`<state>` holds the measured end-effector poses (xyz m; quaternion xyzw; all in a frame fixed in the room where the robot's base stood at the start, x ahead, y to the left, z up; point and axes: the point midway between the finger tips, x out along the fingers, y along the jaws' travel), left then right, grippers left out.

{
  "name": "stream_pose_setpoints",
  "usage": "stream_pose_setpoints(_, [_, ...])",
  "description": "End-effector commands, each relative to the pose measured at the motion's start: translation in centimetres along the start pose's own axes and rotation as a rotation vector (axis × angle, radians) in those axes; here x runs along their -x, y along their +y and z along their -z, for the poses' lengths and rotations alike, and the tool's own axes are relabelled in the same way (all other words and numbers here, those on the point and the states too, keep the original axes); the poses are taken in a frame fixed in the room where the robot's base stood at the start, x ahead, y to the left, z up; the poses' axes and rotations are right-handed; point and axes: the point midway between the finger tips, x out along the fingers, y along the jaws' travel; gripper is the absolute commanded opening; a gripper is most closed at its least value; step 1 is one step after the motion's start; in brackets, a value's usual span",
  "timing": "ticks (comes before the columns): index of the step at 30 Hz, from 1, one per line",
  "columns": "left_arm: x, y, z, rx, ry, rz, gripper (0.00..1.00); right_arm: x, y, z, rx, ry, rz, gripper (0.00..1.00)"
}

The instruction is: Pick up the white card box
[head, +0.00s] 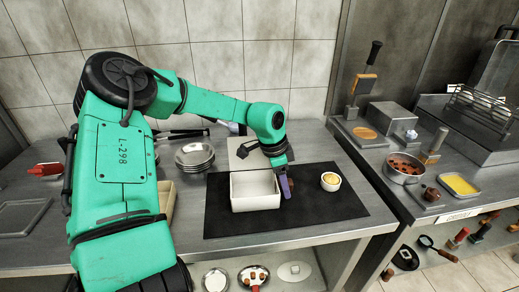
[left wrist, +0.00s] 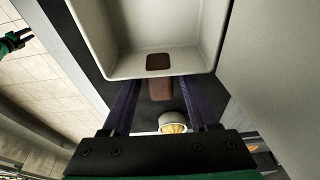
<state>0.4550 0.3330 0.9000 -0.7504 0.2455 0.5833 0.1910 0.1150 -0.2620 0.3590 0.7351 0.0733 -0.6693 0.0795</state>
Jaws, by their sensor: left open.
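The white card box (head: 255,204) is an open-topped, pale box standing upright on a dark mat (head: 330,208). In the left wrist view the box (left wrist: 203,30) fills the upper middle. My left gripper (head: 286,186) is at the box's right side, pointing down. In the left wrist view the left gripper (left wrist: 158,85) has its two dark fingers apart, reaching towards the box's near rim. Whether the fingers touch anything is unclear. A small green gripper (left wrist: 17,40), probably my right one, shows at the upper left.
A small white cup with yellow filling (head: 330,181) stands right of the box.

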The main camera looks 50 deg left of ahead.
Motion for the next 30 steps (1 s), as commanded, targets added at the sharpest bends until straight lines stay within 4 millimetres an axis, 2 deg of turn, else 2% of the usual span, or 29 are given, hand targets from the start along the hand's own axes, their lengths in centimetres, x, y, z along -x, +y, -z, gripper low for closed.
stream_pose_setpoints(6, [0.1,0.0,0.1,0.000,0.000,0.000,0.60,0.0,-0.1,0.0,-0.001,0.001,0.001,0.50])
stream_pose_setpoints(7, [0.1,0.0,0.1,0.000,0.000,0.000,0.56,0.0,-0.1,0.0,-0.001,0.001,0.001,0.50])
stream_pose_setpoints(11, [0.1,0.0,0.0,0.000,0.000,0.000,0.06,0.0,-0.2,0.0,-0.002,0.001,0.003,0.50])
stream_pose_setpoints(12, [0.1,0.0,0.1,0.000,0.001,0.000,0.00,0.0,-0.3,0.0,-0.002,0.001,0.004,0.50])
stream_pose_setpoints(30, [1.7,0.0,0.5,0.000,0.002,0.001,0.00,1.0,-0.3,0.0,-0.003,-0.001,0.005,0.50])
